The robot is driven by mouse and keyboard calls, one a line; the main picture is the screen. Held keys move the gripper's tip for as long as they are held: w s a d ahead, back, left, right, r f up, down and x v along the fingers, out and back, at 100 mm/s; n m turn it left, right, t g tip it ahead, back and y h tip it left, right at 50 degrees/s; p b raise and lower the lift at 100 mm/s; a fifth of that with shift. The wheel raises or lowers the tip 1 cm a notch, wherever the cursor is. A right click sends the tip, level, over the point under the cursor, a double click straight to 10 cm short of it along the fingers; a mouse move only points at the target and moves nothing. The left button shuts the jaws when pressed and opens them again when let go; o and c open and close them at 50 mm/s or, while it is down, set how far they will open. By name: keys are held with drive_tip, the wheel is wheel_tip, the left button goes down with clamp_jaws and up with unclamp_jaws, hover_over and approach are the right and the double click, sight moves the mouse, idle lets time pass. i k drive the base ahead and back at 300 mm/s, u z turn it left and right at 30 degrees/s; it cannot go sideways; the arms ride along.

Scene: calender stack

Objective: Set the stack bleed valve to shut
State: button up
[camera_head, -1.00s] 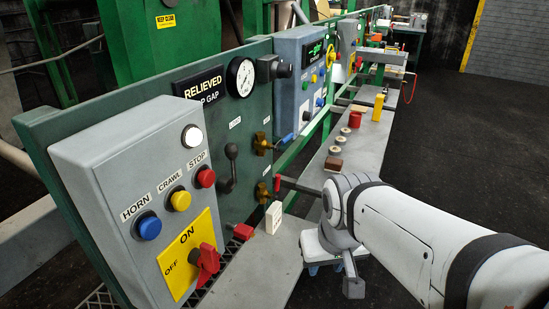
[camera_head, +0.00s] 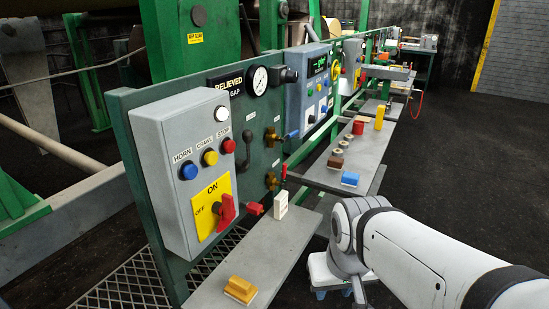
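Two brass valves sit on the green panel below the round gauge (camera_head: 260,80). The upper valve (camera_head: 271,137) has what looks like a blue handle pointing right. The lower valve (camera_head: 271,181) has a red handle (camera_head: 284,172) standing about upright beside it. Their labels are too small to read, so I cannot tell which is the stack bleed valve. A black-knobbed lever (camera_head: 246,152) is to their left. My gripper (camera_head: 345,284) hangs below my wrist at the lower right, apart from the valves. Its fingers are partly hidden, and its opening is unclear.
A grey control box (camera_head: 165,145) with buttons and a red ON/OFF switch (camera_head: 227,211) juts out at left. The shelf (camera_head: 262,250) carries a white tag (camera_head: 280,204), a red piece (camera_head: 255,208) and a yellow block (camera_head: 240,289). The floor at right is clear.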

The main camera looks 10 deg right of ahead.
sight(284, 175)
drive_tip(key=u, duration=0.1)
drive_tip(key=i, duration=0.9)
drive_tip(key=z, duration=0.1)
